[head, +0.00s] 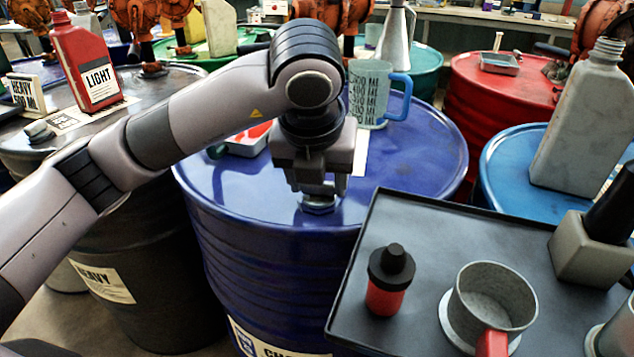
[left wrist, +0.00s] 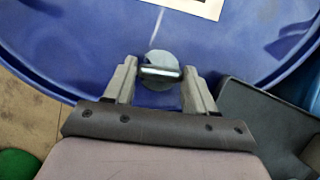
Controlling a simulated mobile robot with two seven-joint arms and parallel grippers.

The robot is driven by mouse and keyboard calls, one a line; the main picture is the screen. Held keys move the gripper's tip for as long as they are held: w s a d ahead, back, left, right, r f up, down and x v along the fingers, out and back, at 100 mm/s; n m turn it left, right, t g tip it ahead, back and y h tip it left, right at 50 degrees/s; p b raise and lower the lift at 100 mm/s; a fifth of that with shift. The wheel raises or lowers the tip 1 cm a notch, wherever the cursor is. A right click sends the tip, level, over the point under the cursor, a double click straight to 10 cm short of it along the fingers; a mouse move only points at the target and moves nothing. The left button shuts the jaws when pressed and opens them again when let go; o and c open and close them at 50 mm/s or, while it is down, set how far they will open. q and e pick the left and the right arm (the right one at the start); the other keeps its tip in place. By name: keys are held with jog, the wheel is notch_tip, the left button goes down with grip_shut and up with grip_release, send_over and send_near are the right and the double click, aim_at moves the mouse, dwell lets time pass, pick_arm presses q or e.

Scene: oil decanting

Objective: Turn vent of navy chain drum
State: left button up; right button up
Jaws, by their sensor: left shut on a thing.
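The navy drum (head: 225,210) stands in the middle of the head view, with a label partly visible low on its side. Its vent, a small round metal cap with a raised bar, sits on the lid near the front edge (head: 318,207). In the left wrist view the vent (left wrist: 160,57) lies between the fingers. My left gripper (head: 319,192) reaches down onto it from above and is shut on its bar; the fingers also show in the left wrist view (left wrist: 160,76). The gripper hides part of the vent in the head view. I do not see my right gripper.
A clear measuring jug with a blue handle (head: 370,92) and a red tray (head: 248,140) are on the navy lid. A dark tray (head: 420,235) at front right holds a red bottle (head: 386,285) and a metal cup (head: 490,305). A dark drum (head: 135,235) stands left.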

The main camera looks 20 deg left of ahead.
pick_arm(q)
jog(key=shift+n+y, duration=0.3)
jog(key=shift+n, duration=0.5)
jog(key=o, duration=1)
jog(key=shift+o, duration=0.2)
jog(key=p+v, duration=0.1)
jog(key=v, duration=0.6)
jog(key=shift+r, duration=0.15)
jog(key=shift+d, duration=0.1)
